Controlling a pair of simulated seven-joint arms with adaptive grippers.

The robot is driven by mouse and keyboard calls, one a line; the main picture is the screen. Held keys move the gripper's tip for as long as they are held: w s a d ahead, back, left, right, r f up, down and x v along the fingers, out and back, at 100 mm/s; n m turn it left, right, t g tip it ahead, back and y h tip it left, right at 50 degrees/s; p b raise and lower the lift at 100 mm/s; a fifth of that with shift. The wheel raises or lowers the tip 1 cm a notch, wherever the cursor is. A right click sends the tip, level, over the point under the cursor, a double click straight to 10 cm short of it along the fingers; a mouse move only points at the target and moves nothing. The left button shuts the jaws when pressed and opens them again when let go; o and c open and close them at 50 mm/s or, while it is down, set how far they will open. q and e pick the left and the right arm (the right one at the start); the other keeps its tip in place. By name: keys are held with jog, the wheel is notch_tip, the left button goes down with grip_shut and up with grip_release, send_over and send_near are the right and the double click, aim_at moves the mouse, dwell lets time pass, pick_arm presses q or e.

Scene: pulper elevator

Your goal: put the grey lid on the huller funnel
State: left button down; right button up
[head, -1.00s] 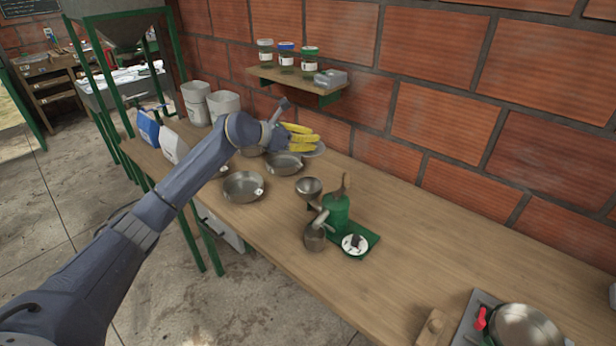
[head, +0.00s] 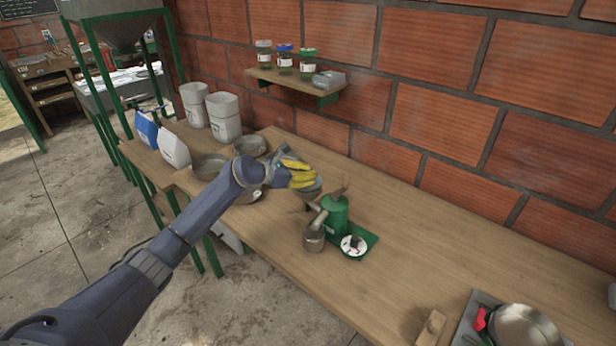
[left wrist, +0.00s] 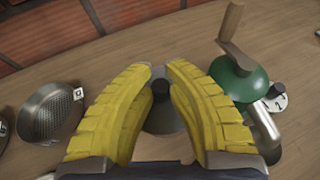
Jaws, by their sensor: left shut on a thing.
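My left gripper (head: 306,176), with yellow fingers, is shut on the grey lid (head: 311,189) at the huller's funnel. The lid also shows between the fingers in the left wrist view (left wrist: 165,118), partly hidden by them. The funnel is almost wholly hidden under the lid and fingers, so I cannot tell whether the lid touches its rim. My right gripper is not in view.
A metal cup (head: 314,238) stands below the huller's spout, and a white dial-like disc (head: 353,246) lies on its green base. Metal pans (head: 208,166) stand behind my left arm. A wall shelf (head: 290,80) holds jars.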

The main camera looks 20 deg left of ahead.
pick_arm(q)
jog(key=shift+f, duration=0.3)
jog(key=shift+f, duration=0.4)
jog(key=c, duration=1.4)
grip_release()
jog(key=shift+a+r, duration=0.1)
jog(key=shift+r, duration=0.4)
jog(key=v, duration=1.1)
jog(key=shift+s+a+r, duration=0.15)
jog(key=shift+s+a, duration=0.05)
jog(key=shift+s, duration=0.1)
